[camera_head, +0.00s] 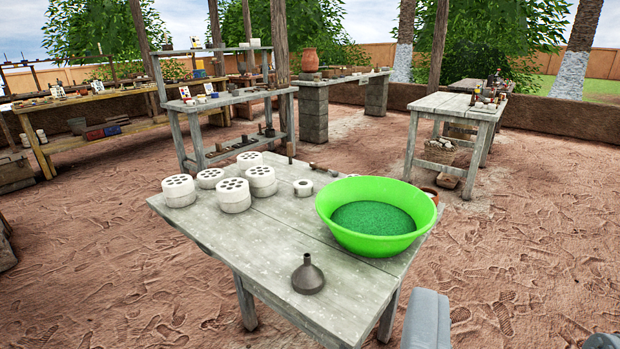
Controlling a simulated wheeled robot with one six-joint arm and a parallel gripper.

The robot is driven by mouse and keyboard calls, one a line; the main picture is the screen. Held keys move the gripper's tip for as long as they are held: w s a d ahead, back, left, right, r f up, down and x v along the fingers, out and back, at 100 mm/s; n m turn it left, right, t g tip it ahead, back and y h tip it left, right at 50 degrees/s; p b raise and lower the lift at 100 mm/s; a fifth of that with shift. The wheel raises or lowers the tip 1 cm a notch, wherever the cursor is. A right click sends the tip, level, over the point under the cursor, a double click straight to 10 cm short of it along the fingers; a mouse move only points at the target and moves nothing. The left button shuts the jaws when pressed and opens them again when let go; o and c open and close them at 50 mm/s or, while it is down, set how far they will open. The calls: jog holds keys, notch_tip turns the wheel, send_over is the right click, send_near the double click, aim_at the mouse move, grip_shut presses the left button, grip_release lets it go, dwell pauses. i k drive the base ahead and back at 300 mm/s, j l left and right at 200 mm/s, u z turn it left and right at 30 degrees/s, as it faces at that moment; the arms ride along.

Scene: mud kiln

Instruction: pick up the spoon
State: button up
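I cannot make out a clear spoon. A small thin brown tool (324,170) lies near the back edge of the nearest grey wooden table (230,235), left of the green basin; it is too small to tell whether it is a spoon. A grey part of my own arm or gripper (427,322) shows at the bottom edge, right of the table's front corner. A darker part of mine shows at the bottom right corner. The fingertips cannot be made out, and nothing held is visible.
The table holds a green basin (340,215) with dark green contents, a dark funnel (308,276), several white perforated cylinders (234,196) and a white ring (303,187). Other tables (448,106) and shelves (235,97) stand behind. Open dirt ground (540,235) lies to the right.

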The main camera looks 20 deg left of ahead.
aim_at(314, 165)
jog(key=k+u, duration=0.1)
jog(key=u, duration=1.25)
jog(key=i+l+u, duration=0.1)
jog(key=l, duration=0.25)
jog(key=i+l, duration=0.2)
jog(key=l, duration=0.15)
jog(key=i+l+u, duration=0.15)
jog(key=l, duration=0.2)
jog(key=i+l, duration=0.1)
jog(key=l, duration=0.25)
jog(key=i+l+u, duration=0.15)
jog(key=l, duration=0.2)
jog(key=i+l, duration=0.1)
jog(key=l, duration=0.3)
jog(key=i+l, duration=0.1)
jog(key=l, duration=0.3)
jog(key=i+l, duration=0.15)
jog(key=l, duration=0.25)
jog(key=i+l, duration=0.1)
jog(key=l, duration=0.3)
jog(key=i+l, duration=0.1)
jog(key=l, duration=0.35)
jog(key=i+l, duration=0.1)
jog(key=l, duration=0.3)
jog(key=i+l, duration=0.15)
jog(key=l, duration=0.25)
